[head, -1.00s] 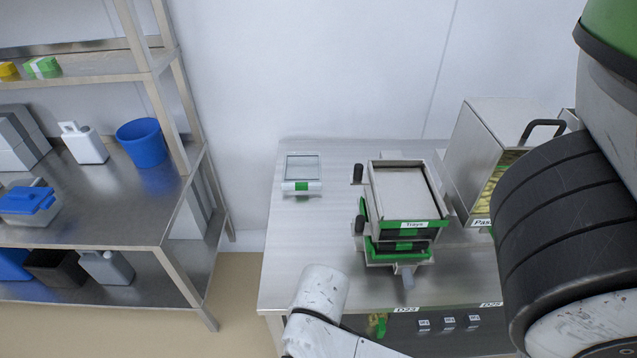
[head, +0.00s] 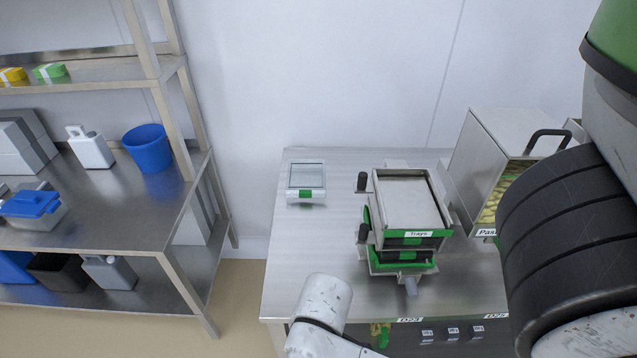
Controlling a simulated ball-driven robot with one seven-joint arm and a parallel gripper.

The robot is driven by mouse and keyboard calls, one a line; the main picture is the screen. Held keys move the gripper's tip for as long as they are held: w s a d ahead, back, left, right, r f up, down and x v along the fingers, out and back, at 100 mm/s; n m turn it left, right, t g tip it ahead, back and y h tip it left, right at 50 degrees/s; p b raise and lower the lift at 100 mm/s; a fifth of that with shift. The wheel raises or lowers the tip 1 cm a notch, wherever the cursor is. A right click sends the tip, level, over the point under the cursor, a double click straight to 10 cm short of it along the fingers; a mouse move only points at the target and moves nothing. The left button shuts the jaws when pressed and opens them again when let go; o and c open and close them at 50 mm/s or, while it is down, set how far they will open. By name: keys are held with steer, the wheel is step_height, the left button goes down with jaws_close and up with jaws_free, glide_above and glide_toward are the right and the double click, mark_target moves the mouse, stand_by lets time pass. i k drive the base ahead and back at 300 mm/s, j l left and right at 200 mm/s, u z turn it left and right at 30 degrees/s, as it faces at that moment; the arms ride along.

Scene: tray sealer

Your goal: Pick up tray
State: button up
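A tray dispenser (head: 408,198) with a white "Trays" label stands on the steel table (head: 300,265). Dark trays (head: 405,256) with green edges show stacked in its lower front part. Two dark knobs stick up on its left side. My gripper is not in view; only my white arm link shows at the bottom centre, in front of the table, and another large part of my arm fills the right side. Whether anything is held cannot be seen.
A small scale (head: 306,181) with a green mark sits at the table's back left. A metal box (head: 500,160) with a black handle and a partly hidden label stands right of the dispenser. A steel shelf (head: 130,220) with a blue bucket (head: 148,149) is at left.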

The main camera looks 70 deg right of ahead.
mark_target(305, 178)
steer(key=i+j+z, duration=0.15)
steer(key=z, duration=0.3)
steer(key=i+j+z, duration=0.25)
steer(key=z, duration=0.2)
steer(key=i+j+z, duration=0.25)
steer(key=z, duration=0.2)
